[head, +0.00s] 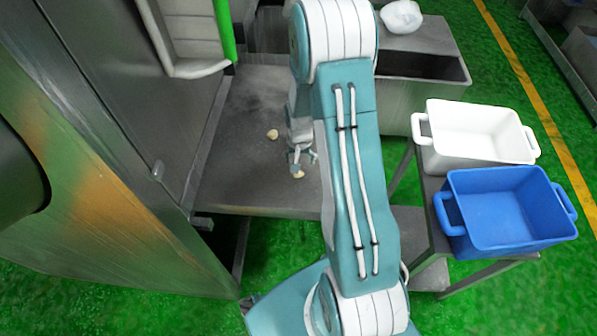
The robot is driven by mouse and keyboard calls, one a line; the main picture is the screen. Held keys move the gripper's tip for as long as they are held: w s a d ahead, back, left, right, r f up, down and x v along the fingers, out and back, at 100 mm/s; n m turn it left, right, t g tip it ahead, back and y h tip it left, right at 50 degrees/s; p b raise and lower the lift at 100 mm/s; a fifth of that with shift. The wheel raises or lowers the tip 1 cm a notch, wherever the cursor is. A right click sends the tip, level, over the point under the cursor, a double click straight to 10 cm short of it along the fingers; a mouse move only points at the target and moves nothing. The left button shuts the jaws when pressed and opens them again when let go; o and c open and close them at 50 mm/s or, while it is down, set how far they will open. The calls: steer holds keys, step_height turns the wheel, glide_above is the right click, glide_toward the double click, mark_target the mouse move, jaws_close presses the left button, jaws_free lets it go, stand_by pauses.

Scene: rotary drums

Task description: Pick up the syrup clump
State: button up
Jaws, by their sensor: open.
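Two small pale tan clumps lie on the dark grey metal surface (240,185). One clump (272,134) sits to the left of my arm, apart from my gripper. The other clump (298,174) is right at my gripper's fingertips. My gripper (301,161) is open and points down, with its fingers just above or around this nearer clump. I cannot tell whether the fingers touch it. My arm hides part of the surface to the right.
A blue bin (508,205) and a white bin (476,128) stand on a metal stand at the right. A grey metal trough (395,95) is behind my arm, with a white lumpy object (401,16) near it. A metal cabinet wall (125,90) bounds the left.

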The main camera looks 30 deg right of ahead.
steer(key=shift+w+a+f, duration=0.1)
steer(key=shift+f, duration=1.25)
steer(key=shift+w+f, duration=0.1)
steer(key=shift+f, duration=1.2)
steer(key=c, duration=0.9)
